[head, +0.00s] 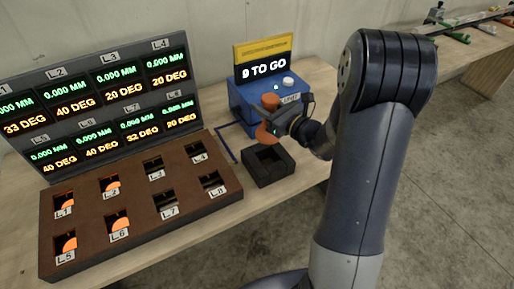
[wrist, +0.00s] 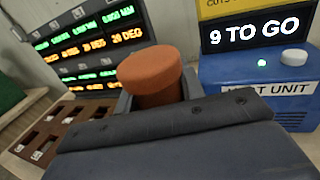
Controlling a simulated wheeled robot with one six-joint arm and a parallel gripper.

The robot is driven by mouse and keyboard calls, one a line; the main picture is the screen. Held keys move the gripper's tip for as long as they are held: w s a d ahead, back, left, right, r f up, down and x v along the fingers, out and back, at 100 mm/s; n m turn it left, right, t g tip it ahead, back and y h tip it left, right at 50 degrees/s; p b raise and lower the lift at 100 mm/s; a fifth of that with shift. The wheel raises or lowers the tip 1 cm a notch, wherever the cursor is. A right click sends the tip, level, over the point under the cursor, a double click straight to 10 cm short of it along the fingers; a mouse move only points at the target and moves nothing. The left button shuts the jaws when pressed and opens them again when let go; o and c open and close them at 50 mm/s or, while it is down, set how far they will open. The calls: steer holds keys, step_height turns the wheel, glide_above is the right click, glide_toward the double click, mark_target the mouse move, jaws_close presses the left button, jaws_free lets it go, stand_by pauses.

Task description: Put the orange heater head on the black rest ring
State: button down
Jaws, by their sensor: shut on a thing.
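The orange heater head (head: 267,133) is held in my gripper (head: 283,122), which is shut on it. Its upper end shows above the jaws, and its wider lower part shows below them in the head view. In the wrist view the orange heater head (wrist: 152,72) stands up between the jaws (wrist: 155,98); its lower part is hidden by my gripper. The black rest ring (head: 272,179) is a square black block with an opening on top. It sits on the wooden table, below my gripper in the head view, and the heater head appears apart from it.
A blue heat unit (head: 243,103) with a yellow-topped sign reading "9 TO GO" (head: 264,71) stands behind the gripper. A brown board (head: 140,222) with several labelled slots, some holding orange pieces, lies left, below a display panel (head: 100,105).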

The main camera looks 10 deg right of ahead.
mark_target(259, 127)
steer(key=shift+f+p, duration=0.5)
steer(key=shift+f, duration=4.5)
steer(key=c, duration=0.9)
jaws_free()
steer(key=shift+r, duration=0.15)
steer(key=b+v, duration=0.3)
steer(key=v, duration=0.9)
